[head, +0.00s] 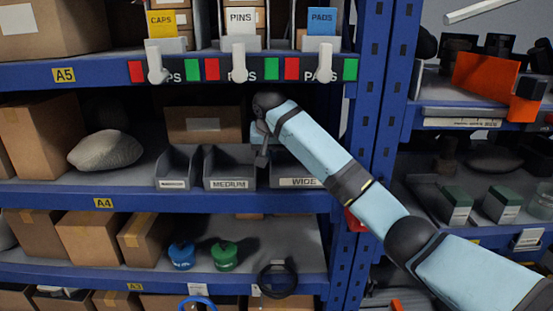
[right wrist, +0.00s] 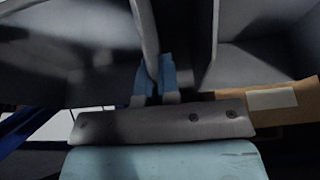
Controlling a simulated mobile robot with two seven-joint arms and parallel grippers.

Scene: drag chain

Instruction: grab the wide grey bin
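The wide grey bin (head: 300,183), labelled WIDE, sits on shelf A4, right of the medium bin (head: 230,170). My right arm reaches in across it and hides part of its top. My right gripper (head: 262,156) points down at the bin's left side, by the gap to the medium bin. In the right wrist view the two blue-padded fingers (right wrist: 156,82) are close together, astride a thin grey side wall (right wrist: 146,35) of the wide bin. They look shut on it. My left gripper is not in view.
A small grey bin (head: 177,170) stands left of the medium one. A cardboard box (head: 205,124) is behind them, and a pale sack (head: 105,150) lies further left. The blue upright (head: 372,110) is close on the right. The shelf above limits headroom.

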